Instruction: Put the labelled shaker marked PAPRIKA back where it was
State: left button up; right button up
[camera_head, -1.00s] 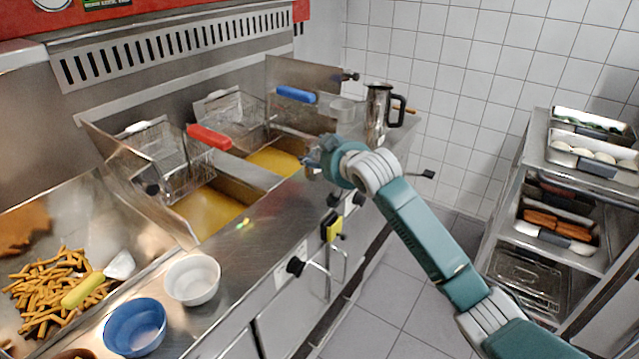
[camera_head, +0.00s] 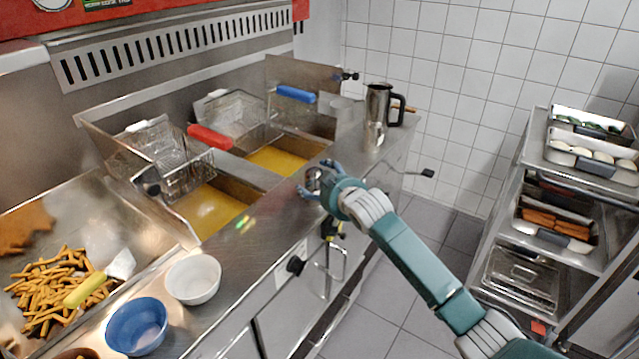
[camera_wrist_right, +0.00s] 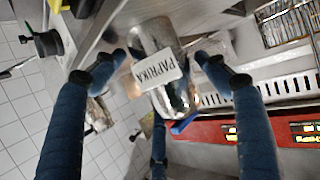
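The silver metal shaker with a white label reading PAPRIKA (camera_wrist_right: 162,72) sits between the fingers of my right gripper in the right wrist view. The label appears turned nearly upside down there. In the head view my right gripper (camera_head: 311,183) is over the front edge of the fryer counter (camera_head: 262,228), with the shaker mostly hidden among its fingers. Its fingers look closed around the shaker's sides. Whether the shaker touches the counter cannot be told. My left gripper is not in view.
A steel pitcher (camera_head: 378,104) with a black handle stands on the counter's far end, with a small metal container (camera_head: 373,135) before it. Fryer baskets (camera_head: 180,165) hang over oil behind. White (camera_head: 193,279) and blue bowls (camera_head: 136,327) stand front left. A tray rack (camera_head: 536,135) is right.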

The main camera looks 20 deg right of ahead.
jog(key=v, duration=1.2)
jog(key=shift+b, duration=0.4)
